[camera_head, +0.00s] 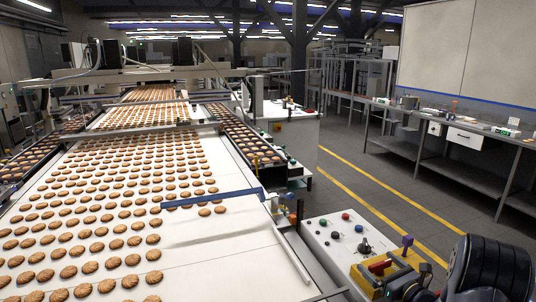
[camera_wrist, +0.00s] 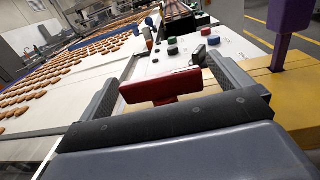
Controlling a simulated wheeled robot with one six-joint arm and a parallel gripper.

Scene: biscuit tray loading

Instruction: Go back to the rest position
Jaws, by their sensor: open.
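My gripper (camera_head: 388,281) is at the lower right of the head view, by the control box. In the wrist view my gripper (camera_wrist: 158,72) is open, with its two grey fingers spread apart. A red block-like handle (camera_wrist: 162,87) shows between the fingers, and no clear grip on it shows. In the head view the red handle (camera_head: 380,267) sits at a yellow fixture (camera_head: 401,263). My dark arm covers part of that area.
A white control box (camera_head: 320,235) with coloured buttons and a purple post (camera_head: 407,243) stand close to my gripper. The conveyor (camera_head: 200,262) with many biscuits runs along the left. A blue bar (camera_head: 212,198) crosses it. A grey workbench (camera_head: 440,117) stands right, beyond open floor.

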